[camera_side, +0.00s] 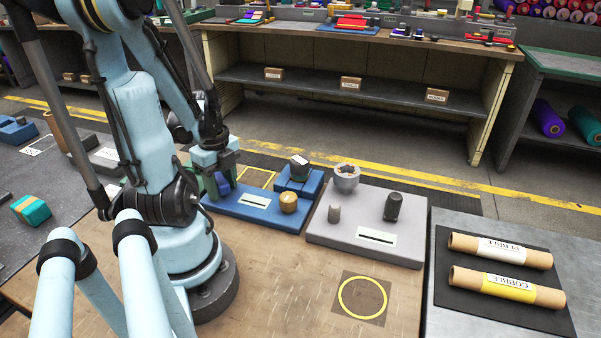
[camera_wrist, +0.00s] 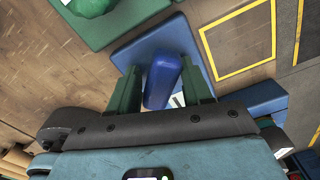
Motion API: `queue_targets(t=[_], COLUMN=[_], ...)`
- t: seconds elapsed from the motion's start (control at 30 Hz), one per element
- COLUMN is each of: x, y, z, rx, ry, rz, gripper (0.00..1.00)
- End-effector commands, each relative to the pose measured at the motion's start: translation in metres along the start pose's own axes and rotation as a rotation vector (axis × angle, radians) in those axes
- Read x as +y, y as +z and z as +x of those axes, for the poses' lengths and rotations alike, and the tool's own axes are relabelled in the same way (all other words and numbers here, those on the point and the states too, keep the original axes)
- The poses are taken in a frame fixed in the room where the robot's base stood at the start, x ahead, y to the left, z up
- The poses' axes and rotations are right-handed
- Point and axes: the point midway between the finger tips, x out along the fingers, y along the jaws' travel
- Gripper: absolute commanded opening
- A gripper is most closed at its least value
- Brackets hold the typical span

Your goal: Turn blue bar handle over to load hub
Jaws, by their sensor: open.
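The blue bar handle (camera_wrist: 162,80) stands between my gripper's two green fingers in the wrist view, with a blue base plate (camera_wrist: 132,50) under it. In the side view the blue bar handle (camera_side: 222,185) shows partly behind the fingers, at the left end of a blue board (camera_side: 235,212). My gripper (camera_wrist: 160,66) is open around the handle; I see no clear contact. In the side view my gripper (camera_side: 221,178) is low over the board. I cannot tell which part is the load hub; the label plate (camera_side: 254,200) is unreadable.
A brass knob (camera_side: 288,203) and a dark knob (camera_side: 299,167) stand right of my gripper. A grey board (camera_side: 325,230) holds a grey bowl-like part (camera_side: 346,177) and two posts. A yellow ring (camera_side: 343,294) marks the bare bench in front. Felt rolls (camera_side: 500,250) lie far right.

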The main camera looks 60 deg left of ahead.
Motion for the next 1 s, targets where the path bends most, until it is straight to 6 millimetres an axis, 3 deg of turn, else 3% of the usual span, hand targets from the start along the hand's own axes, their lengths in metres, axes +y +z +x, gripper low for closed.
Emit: queue_targets(t=[0.47,0.8,1.0], x=[0.0004,0.0003,0.0003], y=[0.0003,0.0002,0.0002], z=[0.0000,0.0000,0.0000], rx=[-0.002,-0.002,-0.002], ry=[0.001,0.001,0.001], rz=[-0.102,-0.505,-0.593], gripper=[0.48,0.48,0.48])
